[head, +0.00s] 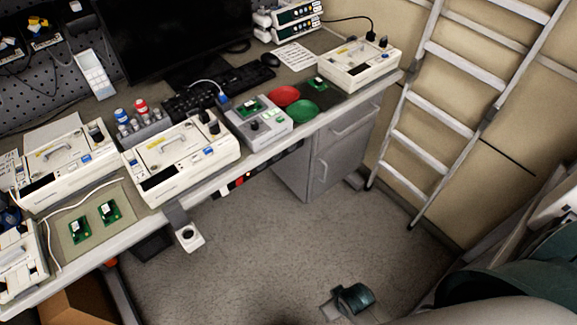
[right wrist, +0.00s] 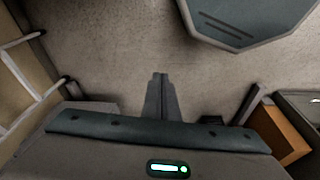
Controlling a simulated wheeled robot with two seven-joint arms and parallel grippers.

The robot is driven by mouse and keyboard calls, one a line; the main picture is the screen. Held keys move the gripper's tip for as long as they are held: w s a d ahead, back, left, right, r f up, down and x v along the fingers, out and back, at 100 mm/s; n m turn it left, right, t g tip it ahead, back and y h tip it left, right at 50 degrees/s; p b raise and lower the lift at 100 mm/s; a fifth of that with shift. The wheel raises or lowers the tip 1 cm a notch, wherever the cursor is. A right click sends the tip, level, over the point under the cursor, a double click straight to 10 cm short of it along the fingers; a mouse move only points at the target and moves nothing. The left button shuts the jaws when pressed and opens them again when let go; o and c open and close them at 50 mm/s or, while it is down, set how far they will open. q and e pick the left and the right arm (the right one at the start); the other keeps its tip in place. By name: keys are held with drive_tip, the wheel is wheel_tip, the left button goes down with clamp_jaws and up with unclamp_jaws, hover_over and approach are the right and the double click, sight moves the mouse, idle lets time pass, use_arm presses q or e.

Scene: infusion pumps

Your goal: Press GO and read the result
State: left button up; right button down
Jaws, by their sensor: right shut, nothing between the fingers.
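A grey tester box (head: 262,127) stands near the bench's front edge, with a green circuit board (head: 249,105) on its top. A dark knob or button and small marks show on its front part. I cannot make out a GO label or any result. A blue plug (head: 223,99) on a white cable is at its back left. My right gripper (right wrist: 159,76) is shut and empty, over bare floor in the right wrist view, away from the box. My left gripper is not in view.
A red dish (head: 285,96) and a green dish (head: 303,110) lie right of the box. White pumps flank it, one close left (head: 183,160), one far right (head: 360,65). Two green boards lie at left. A ladder (head: 432,128) leans right; the floor (head: 270,240) before the bench is largely clear.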

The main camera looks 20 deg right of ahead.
drive_tip(key=w+r+t+p, duration=0.1)
drive_tip(key=w+r+p, duration=0.15)
drive_tip(key=r, duration=0.55)
drive_tip(key=w+r+t+y+p, duration=0.1)
drive_tip(key=w+r, duration=0.3)
drive_tip(key=r, duration=0.3)
drive_tip(key=w+r+t+p, duration=0.1)
drive_tip(key=w+r, duration=0.2)
drive_tip(key=r, duration=0.5)
drive_tip(key=w+d+r+t+y, duration=0.1)
drive_tip(key=w+r+t, duration=0.2)
drive_tip(key=w, duration=0.7)
drive_tip(key=w+d+r+n+t+y+p, duration=0.1)
drive_tip(key=w+d+r+t, duration=0.1)
drive_tip(key=w+r, duration=0.5)
drive_tip(key=w+d+r+t+y, duration=0.1)
drive_tip(key=w+r, duration=0.4)
drive_tip(key=w, duration=0.8)
drive_tip(key=t+y, duration=0.1)
drive_tip(key=t, duration=0.1)
drive_tip(key=shift+w+d+r+n+t, duration=0.2)
drive_tip(key=shift+r+n+t, duration=0.1)
drive_tip(key=shift+n, duration=0.1)
drive_tip(key=shift+w, duration=0.1)
